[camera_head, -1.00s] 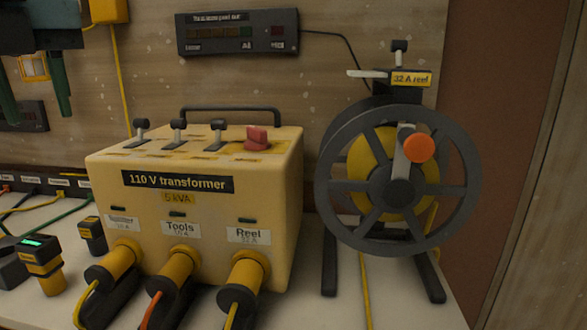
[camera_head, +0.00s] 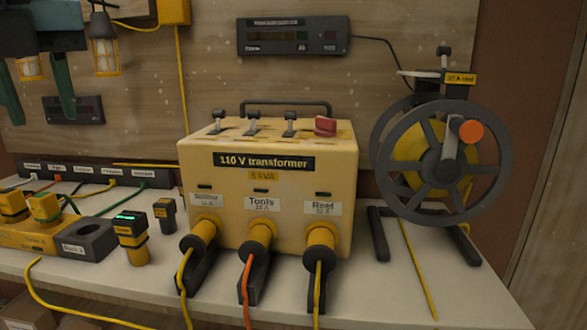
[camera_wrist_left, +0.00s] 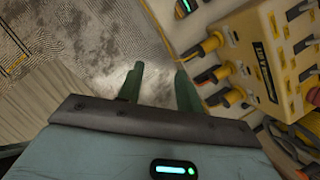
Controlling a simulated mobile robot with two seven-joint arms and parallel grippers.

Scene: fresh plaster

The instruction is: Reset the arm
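My left gripper (camera_head: 37,112) hangs at the upper left of the head view, in front of the plaster-spotted wall board. Its two green fingers stand apart with nothing between them. The left wrist view also shows the open fingers (camera_wrist_left: 160,88), with the floor beyond them and the bench to the right. My right gripper is in neither view.
A yellow 110 V transformer (camera_head: 225,170) stands mid-bench with several plugs in its front; it also shows in the wrist view (camera_wrist_left: 262,60). A cable reel (camera_head: 432,165) stands to its right. Yellow chargers (camera_head: 40,238) are at left. A lamp (camera_head: 104,45) hangs near my left gripper.

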